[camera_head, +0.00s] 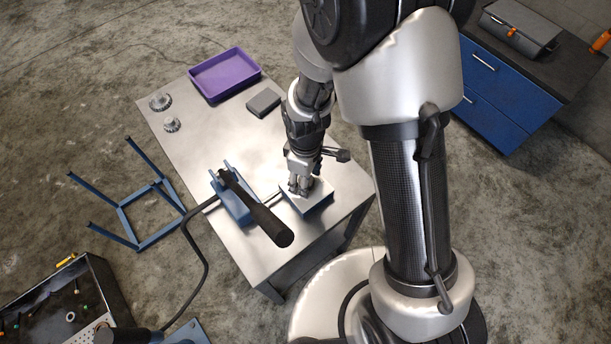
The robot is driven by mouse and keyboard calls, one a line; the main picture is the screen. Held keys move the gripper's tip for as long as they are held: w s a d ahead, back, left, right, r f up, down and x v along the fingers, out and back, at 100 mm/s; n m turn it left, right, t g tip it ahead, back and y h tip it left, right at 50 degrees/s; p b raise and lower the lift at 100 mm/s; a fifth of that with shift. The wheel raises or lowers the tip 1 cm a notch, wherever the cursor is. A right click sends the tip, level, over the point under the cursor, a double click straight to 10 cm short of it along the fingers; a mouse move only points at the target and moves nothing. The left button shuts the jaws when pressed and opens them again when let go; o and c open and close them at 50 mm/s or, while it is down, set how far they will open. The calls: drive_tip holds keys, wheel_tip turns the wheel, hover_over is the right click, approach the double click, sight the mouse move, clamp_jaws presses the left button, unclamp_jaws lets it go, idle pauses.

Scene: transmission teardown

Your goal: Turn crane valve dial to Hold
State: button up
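A small box with a pale top and blue sides (316,204) sits near the front right edge of the metal table; it looks like the crane valve housing. My gripper (300,190) points down at the top of this box, with its fingers at or just above the surface. The dial is not visible; my fingers cover the part of the top where they meet it. I cannot read any Hold mark. The fingers are too small to tell whether they are open or closed on something.
A blue bracket (232,206) with a thick black cylinder (258,212) stands left of the box. A purple tray (224,74), a grey block (263,102) and two gears (160,101) lie farther back. A blue frame (138,214) stands on the floor left; a blue cabinet (505,95) stands right.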

drive_tip(key=shift+r, duration=0.1)
wheel_tip(320, 180, up, 12)
idle(0.6)
idle(0.4)
drive_tip(key=s+d+r+m+t, duration=0.2)
drive_tip(key=s+d+r+m, duration=0.3)
drive_tip(key=r, duration=0.3)
drive_tip(key=s+d+r+m+t, duration=0.2)
drive_tip(key=s+d+r+m, duration=0.4)
drive_tip(key=s+r+m, duration=0.1)
drive_tip(key=shift+s+r+t, duration=0.3)
drive_tip(key=shift+s+r, duration=0.5)
drive_tip(key=shift+r, duration=0.1)
drive_tip(key=shift+d, duration=0.1)
